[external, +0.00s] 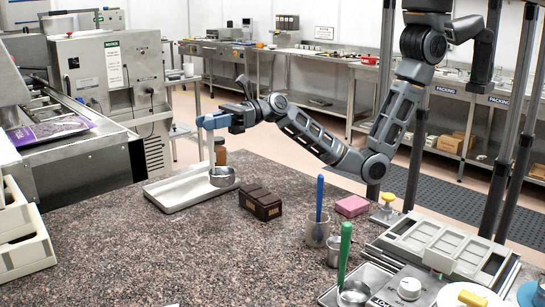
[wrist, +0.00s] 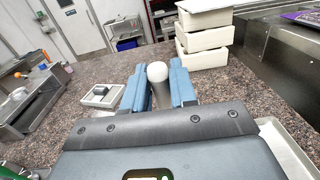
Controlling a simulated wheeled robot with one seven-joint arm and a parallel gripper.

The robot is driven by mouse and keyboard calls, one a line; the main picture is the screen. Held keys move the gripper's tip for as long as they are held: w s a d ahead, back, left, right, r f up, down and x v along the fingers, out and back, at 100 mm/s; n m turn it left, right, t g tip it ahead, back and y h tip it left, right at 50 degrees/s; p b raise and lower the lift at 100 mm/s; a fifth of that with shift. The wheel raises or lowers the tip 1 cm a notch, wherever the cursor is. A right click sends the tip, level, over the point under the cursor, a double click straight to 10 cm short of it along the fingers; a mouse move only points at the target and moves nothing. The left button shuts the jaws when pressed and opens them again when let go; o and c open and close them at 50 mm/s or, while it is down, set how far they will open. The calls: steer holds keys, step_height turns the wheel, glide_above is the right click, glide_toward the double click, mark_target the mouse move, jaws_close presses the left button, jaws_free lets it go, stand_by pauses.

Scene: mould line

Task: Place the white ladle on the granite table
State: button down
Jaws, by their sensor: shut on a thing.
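My gripper (external: 211,121) is shut on the white ladle (external: 211,146), holding it upright by the upper handle. In the wrist view the rounded white end of the ladle (wrist: 157,71) sticks up between the blue fingers (wrist: 160,92). The metal ladle bowl (external: 223,177) hangs at the bottom, over the right part of a pale tray (external: 165,200); I cannot tell whether it touches the tray. The granite table (external: 130,245) lies under the tray and also shows in the wrist view (wrist: 95,72).
Dark brown blocks (external: 261,204), a cup with a blue-handled tool (external: 317,233), a pink block (external: 352,206) and a green-handled ladle (external: 345,250) are to the right. Cream bins (external: 25,245) stand at left. The front middle granite is clear.

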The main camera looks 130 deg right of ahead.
steer(key=s+a+n+g+y+p, duration=0.1)
steer(key=s+a+n+y, duration=0.2)
steer(key=a, duration=1.1)
steer(key=s+a+n+g+y, duration=0.15)
steer(key=a+y, duration=0.35)
steer(key=a, duration=0.9)
steer(key=s+a+n+g+y+p, duration=0.15)
steer(key=a+n+y, duration=0.25)
steer(key=a, duration=1)
step_height(320, 180, down, 11)
steer(key=b, duration=0.3)
steer(key=shift+t, duration=0.3)
steer(key=shift+s+f, duration=0.15)
steer(key=shift+f, duration=0.3)
steer(key=c, duration=0.8)
jaws_free()
